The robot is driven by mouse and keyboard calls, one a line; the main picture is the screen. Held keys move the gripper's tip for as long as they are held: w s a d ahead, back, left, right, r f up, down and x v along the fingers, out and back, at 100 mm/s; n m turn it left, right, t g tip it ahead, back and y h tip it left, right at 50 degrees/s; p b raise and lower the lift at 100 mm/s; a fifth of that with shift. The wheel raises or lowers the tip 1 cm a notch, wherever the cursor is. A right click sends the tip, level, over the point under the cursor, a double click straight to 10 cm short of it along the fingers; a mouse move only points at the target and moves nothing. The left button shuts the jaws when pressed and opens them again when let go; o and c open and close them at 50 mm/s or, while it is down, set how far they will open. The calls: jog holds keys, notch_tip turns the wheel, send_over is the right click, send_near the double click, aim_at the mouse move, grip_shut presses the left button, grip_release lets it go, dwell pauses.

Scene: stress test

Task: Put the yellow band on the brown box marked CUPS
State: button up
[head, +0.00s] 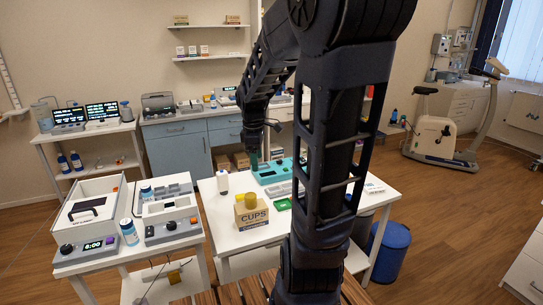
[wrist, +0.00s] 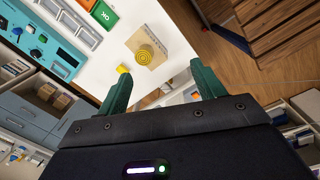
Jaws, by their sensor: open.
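The brown box marked CUPS (head: 251,217) stands on the white table in the head view; the wrist view shows its top (wrist: 154,36) from above. A round yellow coil, apparently the yellow band (wrist: 145,54), lies on the box top; it also shows in the head view (head: 251,200). A second, smaller yellow thing (wrist: 123,69) is beside the box in the wrist view; I cannot tell what it is. My gripper (wrist: 162,76) is open, its teal fingers apart with nothing between them. In the head view it hangs behind the box, above the table's far side.
A second table at left carries instruments and a blue bottle (head: 129,232).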

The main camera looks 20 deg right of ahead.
jog(key=s+r+m+t, duration=0.4)
jog(key=s+r+m, duration=0.2)
jog(key=s+m, duration=0.6)
jog(key=shift+s+r+y, duration=0.2)
jog(key=shift+s+y, duration=0.05)
jog(key=shift+y, duration=0.15)
